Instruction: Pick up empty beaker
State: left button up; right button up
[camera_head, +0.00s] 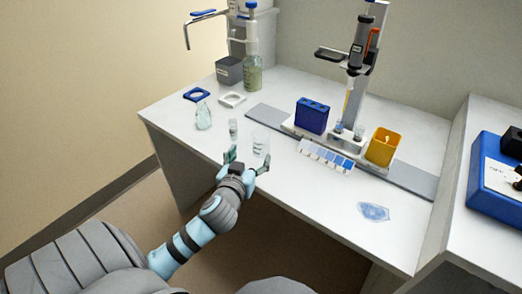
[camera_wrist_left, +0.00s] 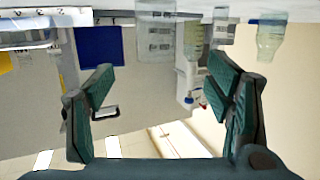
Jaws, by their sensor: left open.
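A clear, empty-looking beaker (camera_head: 260,141) with dark markings stands upright near the table's front edge in the head view. My left gripper (camera_head: 247,160) is open just in front of it, fingers spread, at the table edge. In the left wrist view, which looks upside down, the beaker (camera_wrist_left: 155,38) shows beyond and between the open fingers (camera_wrist_left: 164,74). The fingers do not appear to touch it. My right gripper is not in view.
A small clear cylinder (camera_head: 233,129) and a clear flask (camera_head: 203,117) stand left of the beaker. A green-tinted bottle (camera_head: 252,72) stands behind. A blue box (camera_head: 312,115), a colour strip (camera_head: 326,155) and a yellow box (camera_head: 383,147) are to the right. The front right tabletop is mostly clear.

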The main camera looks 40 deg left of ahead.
aim_at(259, 143)
pick_arm(q)
jog(key=b+x, duration=0.1)
jog(key=x, duration=0.2)
jog(key=b+x, duration=0.1)
jog(key=x, duration=0.3)
jog(key=b+x, duration=0.1)
jog(key=x, duration=0.3)
jog(key=shift+w+d, duration=0.25)
jog(key=shift+w, duration=0.15)
jog(key=shift+c, duration=0.9)
jog(key=c, duration=0.9)
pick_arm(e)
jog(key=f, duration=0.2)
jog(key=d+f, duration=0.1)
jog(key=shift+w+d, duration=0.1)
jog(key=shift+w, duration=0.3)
